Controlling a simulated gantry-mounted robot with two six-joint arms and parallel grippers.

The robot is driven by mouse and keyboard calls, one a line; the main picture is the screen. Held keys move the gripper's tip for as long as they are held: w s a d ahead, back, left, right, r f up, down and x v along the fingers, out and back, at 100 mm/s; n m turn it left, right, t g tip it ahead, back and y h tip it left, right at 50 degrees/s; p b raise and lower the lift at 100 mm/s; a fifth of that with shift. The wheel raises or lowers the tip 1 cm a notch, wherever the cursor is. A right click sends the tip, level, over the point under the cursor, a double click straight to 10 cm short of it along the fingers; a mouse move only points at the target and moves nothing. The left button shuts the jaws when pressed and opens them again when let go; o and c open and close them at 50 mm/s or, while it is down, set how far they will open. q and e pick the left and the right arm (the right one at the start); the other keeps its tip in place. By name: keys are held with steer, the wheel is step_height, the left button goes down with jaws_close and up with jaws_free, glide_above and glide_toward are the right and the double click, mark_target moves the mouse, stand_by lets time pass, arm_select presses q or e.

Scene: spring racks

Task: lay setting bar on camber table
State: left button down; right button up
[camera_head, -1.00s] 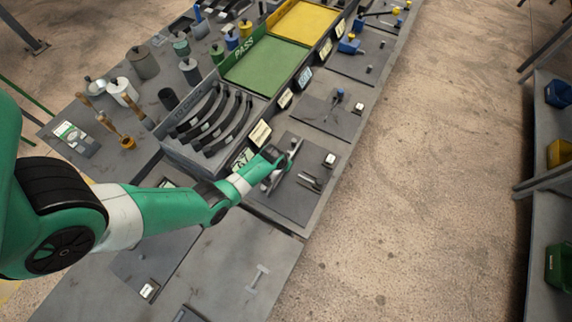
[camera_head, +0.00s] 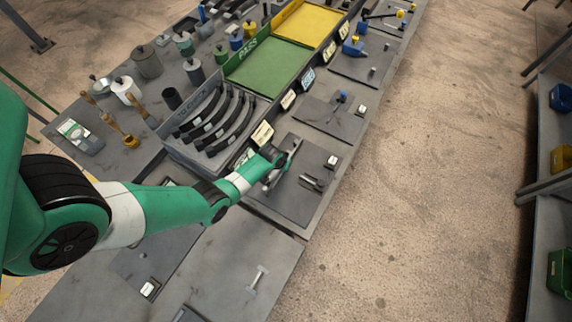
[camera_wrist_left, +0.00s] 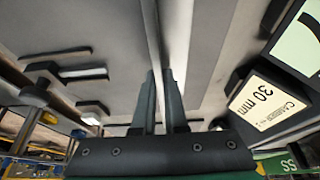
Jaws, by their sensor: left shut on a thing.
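My left gripper (camera_head: 280,163) is over the grey plate of a bench station, which I take as the camber table (camera_head: 290,208). In the left wrist view my gripper (camera_wrist_left: 160,105) is shut on a long, thin grey bar, the setting bar (camera_wrist_left: 152,35), which runs away between its fingers. In the head view the bar (camera_head: 293,149) shows at the gripper as a thin slanted strip, partly hidden by the hand. I cannot tell whether it touches the plate. My right gripper is not in view.
A "30 mm" camber label (camera_wrist_left: 265,101) stands beside the station. A dark forked fitting (camera_head: 313,182) and a small white-topped block (camera_head: 332,161) are on the plate. A grey tray of curved dark leaves (camera_head: 183,155) lies behind.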

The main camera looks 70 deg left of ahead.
arm_select(q)
steer(key=shift+a+f, duration=0.15)
stand_by(0.7)
steer(key=c, duration=0.9)
jaws_free()
steer(key=shift+a, duration=0.1)
steer(key=shift+o, duration=0.3)
steer(key=shift+s+f, duration=0.1)
steer(key=o, duration=0.4)
steer(key=shift+o, duration=0.2)
step_height(320, 180, up, 8)
steer(key=p, duration=0.7)
